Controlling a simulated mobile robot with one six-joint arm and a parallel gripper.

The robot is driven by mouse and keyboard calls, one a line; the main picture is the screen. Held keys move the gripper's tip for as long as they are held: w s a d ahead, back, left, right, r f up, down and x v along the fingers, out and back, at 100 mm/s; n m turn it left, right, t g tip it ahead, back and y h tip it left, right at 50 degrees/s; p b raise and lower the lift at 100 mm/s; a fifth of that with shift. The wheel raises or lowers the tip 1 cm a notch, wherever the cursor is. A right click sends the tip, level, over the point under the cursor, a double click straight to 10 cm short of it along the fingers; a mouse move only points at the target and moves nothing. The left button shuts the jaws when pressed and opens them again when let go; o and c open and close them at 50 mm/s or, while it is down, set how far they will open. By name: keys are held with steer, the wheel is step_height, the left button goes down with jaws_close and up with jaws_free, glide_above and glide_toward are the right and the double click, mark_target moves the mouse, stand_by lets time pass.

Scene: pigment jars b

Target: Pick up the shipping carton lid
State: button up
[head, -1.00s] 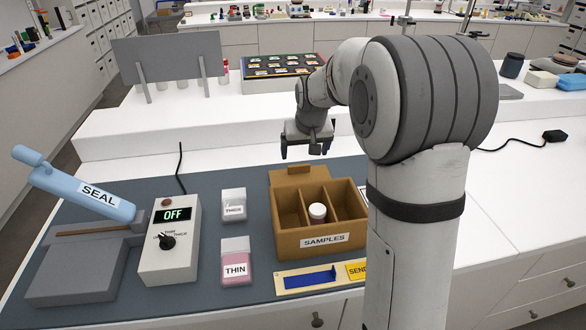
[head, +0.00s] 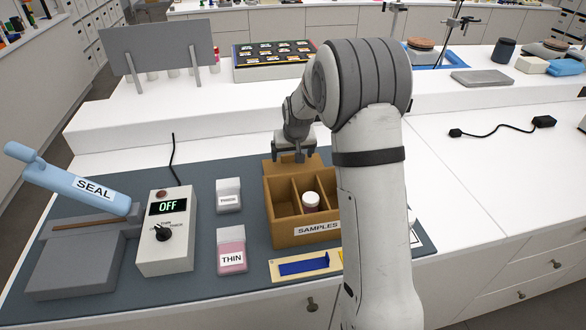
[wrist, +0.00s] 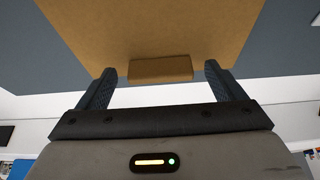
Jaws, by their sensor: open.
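The shipping carton lid (head: 296,169) is a plain brown cardboard panel at the back of the carton marked SAMPLES (head: 303,234). I cannot tell whether it is joined to the carton. The wrist view shows the lid (wrist: 150,28) as a broad panel with a small raised tab (wrist: 160,69) at its near edge. My gripper (head: 293,157) is open above the lid's back edge. In the wrist view its fingers (wrist: 160,74) stand either side of the tab, with a gap on each side. The carton is open on top, and a white-capped jar (head: 311,200) stands in a compartment.
A THIN jar (head: 231,252) and another white-topped jar (head: 228,195) stand left of the carton. Further left are the control box reading OFF (head: 166,232) and the sealer (head: 80,190). A tray with a blue piece (head: 303,265) lies in front. The right counter is mostly clear.

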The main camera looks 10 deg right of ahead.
steer(key=shift+c, duration=0.3)
steer(key=c, duration=1)
